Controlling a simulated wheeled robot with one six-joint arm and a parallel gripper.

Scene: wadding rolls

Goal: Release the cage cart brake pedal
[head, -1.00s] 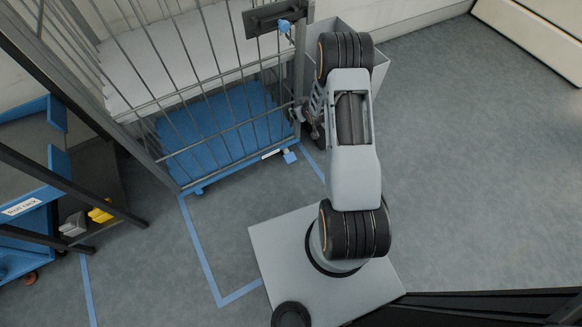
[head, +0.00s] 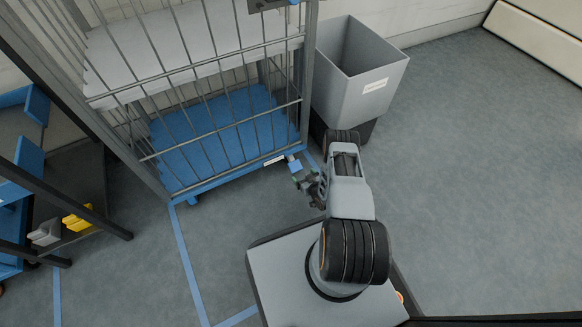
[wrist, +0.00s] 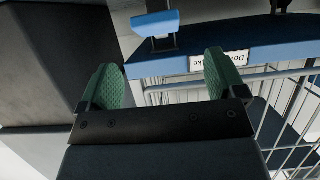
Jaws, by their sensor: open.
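The cage cart (head: 235,115) has grey wire sides and a blue base. Its small blue brake pedal (head: 294,163) sticks out at the front right corner of the base. In the wrist view the pedal (wrist: 157,23) lies beyond the fingers, roughly in line with the gap between them. My gripper (head: 303,180) is low, just in front of the pedal and apart from it. In the wrist view its green-padded fingers (wrist: 160,72) are spread, with nothing between them. The distance to the pedal is hard to judge.
A grey bin (head: 352,85) stands just right of the cart. Blue tape (head: 188,262) marks the floor. The floor on the right is clear.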

